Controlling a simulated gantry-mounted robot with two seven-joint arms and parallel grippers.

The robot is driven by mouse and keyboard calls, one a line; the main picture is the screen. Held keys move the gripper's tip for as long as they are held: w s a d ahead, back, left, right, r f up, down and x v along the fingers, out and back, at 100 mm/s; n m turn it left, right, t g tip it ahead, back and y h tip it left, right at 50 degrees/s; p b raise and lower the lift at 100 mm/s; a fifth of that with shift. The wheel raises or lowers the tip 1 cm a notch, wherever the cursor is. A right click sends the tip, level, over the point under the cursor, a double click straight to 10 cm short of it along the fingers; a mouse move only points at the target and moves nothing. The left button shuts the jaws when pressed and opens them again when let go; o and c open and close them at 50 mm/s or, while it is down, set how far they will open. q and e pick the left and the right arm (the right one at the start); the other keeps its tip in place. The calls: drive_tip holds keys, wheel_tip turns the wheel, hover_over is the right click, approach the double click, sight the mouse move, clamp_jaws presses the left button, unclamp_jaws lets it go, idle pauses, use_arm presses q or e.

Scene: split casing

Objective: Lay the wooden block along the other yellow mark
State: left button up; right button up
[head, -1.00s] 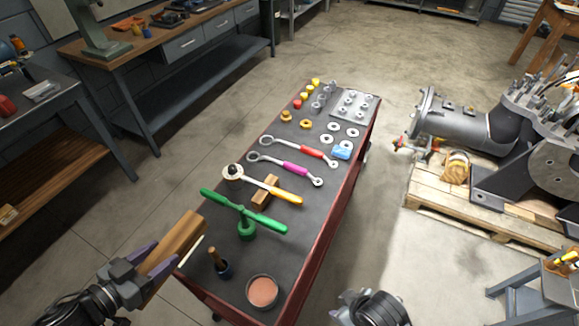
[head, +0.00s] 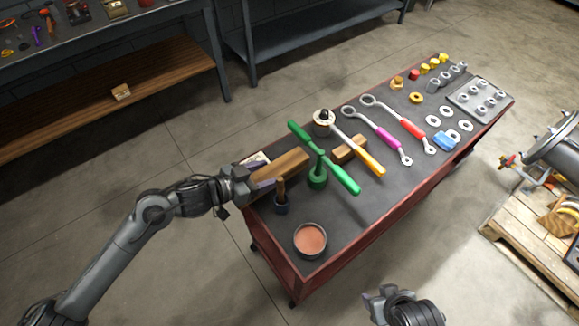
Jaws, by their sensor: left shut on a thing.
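A long wooden block (head: 278,172) is at the left end of the dark cart top (head: 345,218). My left gripper (head: 252,184) is shut on its near left end. I cannot tell whether the block touches the top. A small pale patch (head: 256,159) shows just behind the block; I cannot make out whether it is a yellow mark. No other yellow mark is clear. My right gripper (head: 382,295) is at the bottom, in front of the cart and away from the block; its fingers are too unclear to judge.
A dark pot with a wooden-handled brush (head: 281,204) stands close to the block. A round tin of reddish paste (head: 310,240) sits at the front. Several wrenches, rings and a smaller wooden block (head: 347,150) fill the middle and back.

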sight(291, 159)
use_arm(q)
drive_tip(key=w+d, duration=0.1)
drive_tip(key=d, duration=0.1)
drive_tip(key=w+d, duration=0.2)
drive_tip(key=w+d+b, duration=0.1)
drive_tip(key=d, duration=0.1)
drive_tip(key=shift+w+d, duration=0.15)
drive_tip(key=shift+w, duration=0.15)
drive_tip(key=shift+f+b, duration=0.8)
drive_tip(key=shift+f, duration=0.95)
drive_tip(key=o, duration=1.3)
drive_tip(key=shift+f, duration=0.15)
